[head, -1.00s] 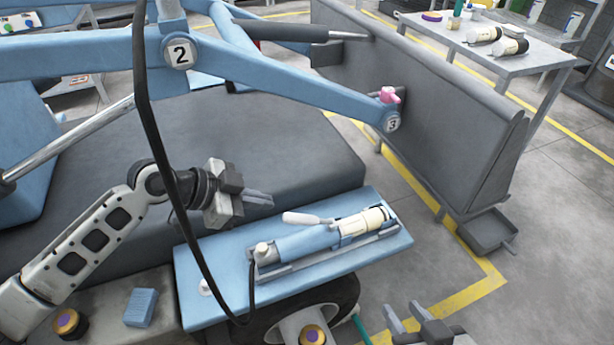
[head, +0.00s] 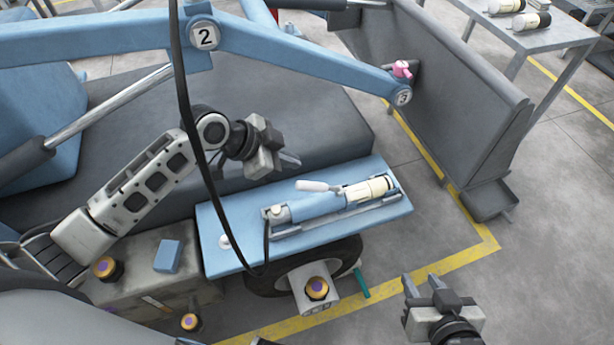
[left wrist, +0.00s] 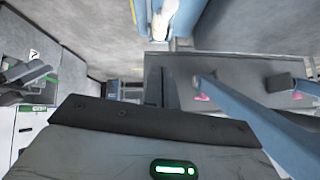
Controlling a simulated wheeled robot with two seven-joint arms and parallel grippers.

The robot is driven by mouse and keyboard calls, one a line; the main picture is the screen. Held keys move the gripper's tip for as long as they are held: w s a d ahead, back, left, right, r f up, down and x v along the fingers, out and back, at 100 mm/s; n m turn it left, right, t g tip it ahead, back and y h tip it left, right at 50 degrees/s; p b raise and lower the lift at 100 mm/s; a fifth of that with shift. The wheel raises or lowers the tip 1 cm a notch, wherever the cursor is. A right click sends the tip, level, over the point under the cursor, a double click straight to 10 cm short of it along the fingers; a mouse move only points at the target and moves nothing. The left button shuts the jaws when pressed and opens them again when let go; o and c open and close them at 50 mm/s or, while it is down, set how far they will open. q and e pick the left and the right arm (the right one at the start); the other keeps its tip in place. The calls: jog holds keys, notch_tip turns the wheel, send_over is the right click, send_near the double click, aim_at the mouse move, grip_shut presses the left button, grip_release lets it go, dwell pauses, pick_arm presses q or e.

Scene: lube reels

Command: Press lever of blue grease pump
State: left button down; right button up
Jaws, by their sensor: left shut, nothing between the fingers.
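The blue grease pump (head: 322,206) lies in a grey tray on a blue platform (head: 234,226). It has a blue body and a cream cylinder at its right end. Its lever, with a white handle (head: 313,186), lies above the body, tilted slightly. My left gripper (head: 291,160) is shut and empty, above and behind the handle, apart from it. My right gripper (head: 421,284) is open and empty, low at the right, away from the pump. In the left wrist view a white and blue shape shows at the top edge, too cropped to name.
A black hose (head: 191,128) hangs in front of my left arm and runs to the pump. A blue beam (head: 300,65) crosses above. A wheel (head: 262,281) sits under the platform. A grey panel (head: 450,95) stands behind at the right. The floor right of the platform is clear.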

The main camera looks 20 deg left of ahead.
pick_arm(q)
send_over(307, 186)
jog(key=d, duration=0.3)
notch_tip(307, 186, down, 7)
jog(key=shift+a+f+b, duration=0.45)
jog(key=shift+a+f, duration=1.1)
jog(key=shift+f, duration=0.15)
